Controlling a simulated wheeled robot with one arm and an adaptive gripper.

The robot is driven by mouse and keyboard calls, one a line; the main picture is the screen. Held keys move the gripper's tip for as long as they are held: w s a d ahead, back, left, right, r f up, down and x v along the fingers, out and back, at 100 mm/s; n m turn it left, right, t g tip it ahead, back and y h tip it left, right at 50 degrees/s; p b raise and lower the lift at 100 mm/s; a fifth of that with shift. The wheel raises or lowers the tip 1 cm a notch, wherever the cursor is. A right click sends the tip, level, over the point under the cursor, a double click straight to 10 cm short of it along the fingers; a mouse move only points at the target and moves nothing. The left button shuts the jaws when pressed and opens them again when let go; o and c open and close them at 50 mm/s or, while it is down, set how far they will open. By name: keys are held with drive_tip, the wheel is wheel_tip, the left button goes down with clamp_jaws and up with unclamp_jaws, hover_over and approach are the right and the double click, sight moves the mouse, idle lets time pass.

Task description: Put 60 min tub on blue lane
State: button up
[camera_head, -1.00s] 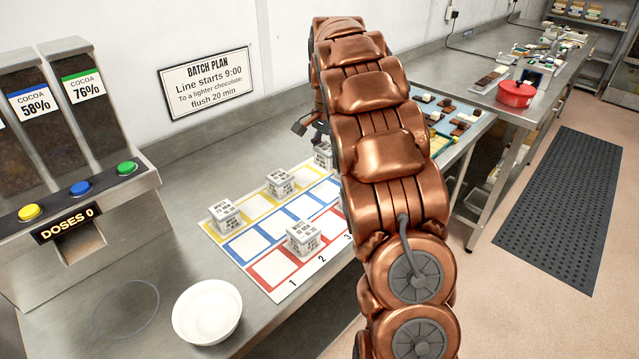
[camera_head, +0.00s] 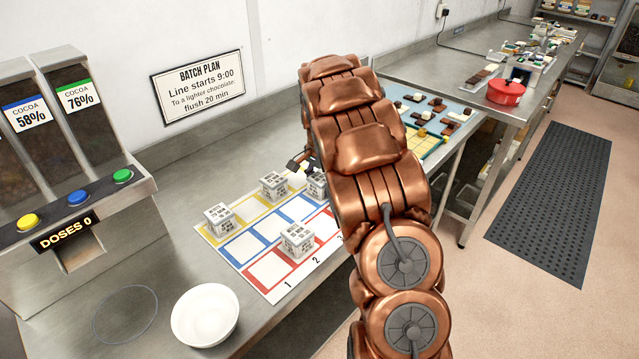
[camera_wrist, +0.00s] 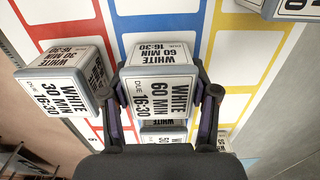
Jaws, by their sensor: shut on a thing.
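My gripper (camera_wrist: 161,92) is shut on a white cube-shaped tub (camera_wrist: 158,98) labelled WHITE 60 MIN, DUE 16:30. In the wrist view it is over the blue lane (camera_wrist: 160,25), between the red lane (camera_wrist: 80,12) and the yellow lane (camera_wrist: 240,60). I cannot tell whether its base touches the mat. In the head view a tub (camera_head: 317,186) beside my arm appears to be the held one; my arm hides part of it. Another tub (camera_wrist: 163,140), its label cut off, shows under my gripper.
A WHITE 30 MIN tub (camera_wrist: 68,85) stands left of the held one. Tubs stand on the yellow lane (camera_head: 219,219) and red lane (camera_head: 297,240). A white bowl (camera_head: 205,312) and cocoa dispenser (camera_head: 70,190) are at left. My arm hides the mat's right end.

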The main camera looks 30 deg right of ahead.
drive_tip(key=shift+f, duration=0.15)
drive_tip(key=o, duration=1.2)
drive_tip(key=shift+o, duration=0.2)
